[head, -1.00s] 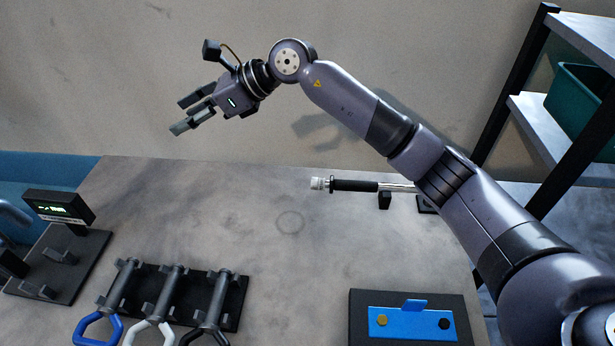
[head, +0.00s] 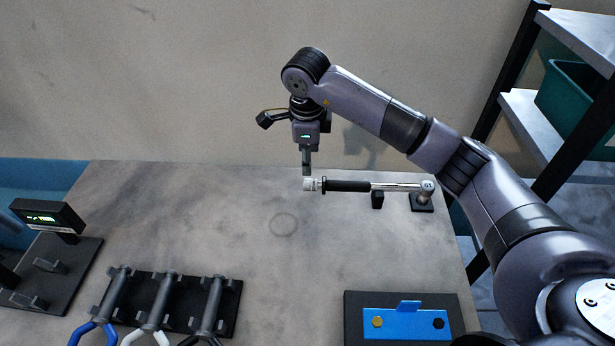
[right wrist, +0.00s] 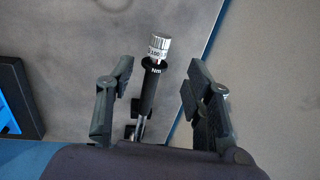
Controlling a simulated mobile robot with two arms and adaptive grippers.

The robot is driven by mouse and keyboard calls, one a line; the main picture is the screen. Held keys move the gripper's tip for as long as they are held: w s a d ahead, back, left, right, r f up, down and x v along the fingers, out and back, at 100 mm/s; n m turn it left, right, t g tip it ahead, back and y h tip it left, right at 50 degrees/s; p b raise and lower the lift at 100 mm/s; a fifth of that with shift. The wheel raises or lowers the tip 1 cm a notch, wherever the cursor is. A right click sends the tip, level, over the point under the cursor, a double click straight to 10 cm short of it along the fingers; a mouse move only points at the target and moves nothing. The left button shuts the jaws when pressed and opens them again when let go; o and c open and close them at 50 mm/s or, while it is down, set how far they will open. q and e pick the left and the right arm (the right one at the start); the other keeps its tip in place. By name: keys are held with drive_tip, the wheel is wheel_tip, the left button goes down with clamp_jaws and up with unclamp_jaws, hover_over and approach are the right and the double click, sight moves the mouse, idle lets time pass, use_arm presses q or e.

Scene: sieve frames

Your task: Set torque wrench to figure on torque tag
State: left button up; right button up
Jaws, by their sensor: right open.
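The torque wrench (head: 345,186) lies level across supports at the back right of the table, its silver knob (head: 310,184) pointing left and its head on a black block. In the right wrist view the wrench's black grip (right wrist: 148,92) runs between my fingers. Its knob (right wrist: 160,45) lies beyond the fingertips, with a white scale reading about 100 and "Nm" below. My right gripper (head: 306,172) points down over the knob end. It is open, with a finger on either side in the wrist view (right wrist: 160,82). My left gripper is not in view. I cannot identify a torque tag with a readable figure.
A blue plate (head: 390,324) with a gold and a black round piece lies on a dark base at front right. A green-lit display (head: 47,215) is at left. A shelf with a teal bin (head: 567,100) stands right.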

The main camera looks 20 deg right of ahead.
sight(308, 181)
drive_tip(key=f, duration=0.3)
drive_tip(key=w+f+p, duration=0.1)
drive_tip(key=f, duration=0.3)
drive_tip(key=f+p, duration=0.1)
drive_tip(key=f, duration=0.2)
drive_tip(key=shift+w+d+f, duration=0.3)
drive_tip(key=shift+d, duration=0.05)
drive_tip(key=shift+c, duration=0.4)
clamp_jaws()
